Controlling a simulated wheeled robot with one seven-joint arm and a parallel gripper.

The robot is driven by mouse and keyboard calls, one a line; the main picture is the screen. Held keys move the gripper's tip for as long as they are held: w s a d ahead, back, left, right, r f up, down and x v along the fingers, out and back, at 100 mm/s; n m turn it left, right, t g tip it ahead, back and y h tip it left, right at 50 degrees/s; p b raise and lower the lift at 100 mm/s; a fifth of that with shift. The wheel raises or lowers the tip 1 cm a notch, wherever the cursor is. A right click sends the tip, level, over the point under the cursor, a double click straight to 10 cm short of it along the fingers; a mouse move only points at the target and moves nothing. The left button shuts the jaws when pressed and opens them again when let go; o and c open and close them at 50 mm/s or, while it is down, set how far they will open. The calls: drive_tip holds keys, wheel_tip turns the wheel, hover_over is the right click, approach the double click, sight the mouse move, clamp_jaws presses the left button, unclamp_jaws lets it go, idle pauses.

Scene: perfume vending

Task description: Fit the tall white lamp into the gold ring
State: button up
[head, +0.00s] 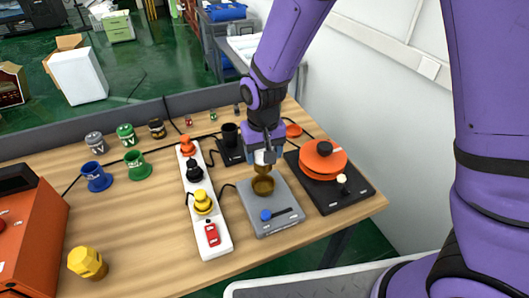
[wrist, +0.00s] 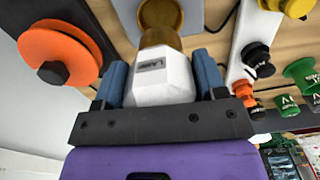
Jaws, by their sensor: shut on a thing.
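The white lamp (wrist: 160,80) is held between the two blue fingers of my gripper (wrist: 162,82) in the wrist view. It has a dark label, and its gold-brown neck (wrist: 161,39) points away from the gripper. The gold ring (head: 263,187) sits on a grey box in the head view, and it shows beyond the lamp's neck in the wrist view (wrist: 160,13). My gripper (head: 265,155) points down over the ring, with the lamp (head: 261,157) largely hidden by it. The neck end is very close to the ring; I cannot tell whether they touch.
The grey box (head: 283,220) carries a blue knob (head: 266,215). A white power strip (head: 212,237) with plugs stands on the left.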

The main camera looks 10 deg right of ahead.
sight(263, 167)
drive_tip(key=shift+f, duration=2.65)
drive_tip(key=shift+f, duration=1.4)
drive_tip(key=o, duration=1.1)
